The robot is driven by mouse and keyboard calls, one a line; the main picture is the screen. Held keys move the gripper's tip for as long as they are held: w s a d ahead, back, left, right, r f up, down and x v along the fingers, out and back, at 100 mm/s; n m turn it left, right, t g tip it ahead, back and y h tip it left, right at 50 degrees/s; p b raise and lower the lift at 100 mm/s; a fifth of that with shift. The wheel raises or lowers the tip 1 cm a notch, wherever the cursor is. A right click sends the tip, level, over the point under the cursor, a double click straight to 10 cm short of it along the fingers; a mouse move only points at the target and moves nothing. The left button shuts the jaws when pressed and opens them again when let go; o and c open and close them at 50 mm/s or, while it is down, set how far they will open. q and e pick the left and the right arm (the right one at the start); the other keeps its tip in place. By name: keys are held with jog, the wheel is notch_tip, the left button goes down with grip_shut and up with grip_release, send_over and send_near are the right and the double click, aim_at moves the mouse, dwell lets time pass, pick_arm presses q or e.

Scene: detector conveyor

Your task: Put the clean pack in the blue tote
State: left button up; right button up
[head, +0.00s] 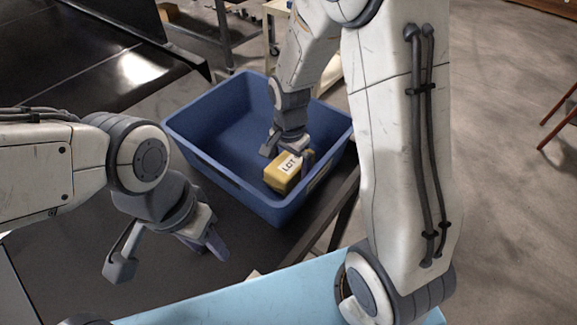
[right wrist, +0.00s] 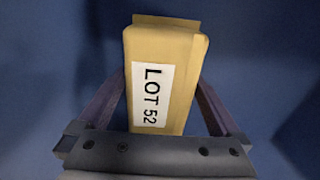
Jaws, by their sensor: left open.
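The pack (head: 284,174) is a yellow box with a white "LOT" label, inside the blue tote (head: 210,174) near its front right corner. In the right wrist view the pack (right wrist: 182,75) reads "LOT 52". My right gripper (head: 288,155) reaches down into the tote with a finger on each side of the pack and looks shut on it. The fingertips are partly hidden by the pack. I cannot tell whether the pack touches the tote floor. My left gripper (head: 168,258) is open and empty, outside the tote, in front of its left side.
The tote stands on a dark surface (head: 222,225) beside a black conveyor (head: 110,60) at the upper left. A light blue surface (head: 240,295) lies at the front. Nothing else shows in the tote. Open floor lies to the right.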

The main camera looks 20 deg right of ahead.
aim_at(289, 161)
jog(key=shift+r, duration=0.1)
notch_tip(289, 161, up, 9)
jog(key=p, duration=0.8)
jog(key=shift+r, duration=0.15)
jog(key=shift+r+p, duration=0.3)
jog(key=shift+r, duration=0.85)
jog(key=s+a+r+n, duration=0.4)
jog(key=s+a+n, duration=0.1)
jog(key=s+n, duration=0.4)
jog(key=s+a+r+n+y, duration=0.1)
jog(key=s+a+r+n, duration=0.3)
jog(key=s+n, duration=0.5)
jog(key=shift+s+a+n, duration=0.3)
jog(key=shift+s+a, duration=0.45)
jog(key=shift+a, duration=0.2)
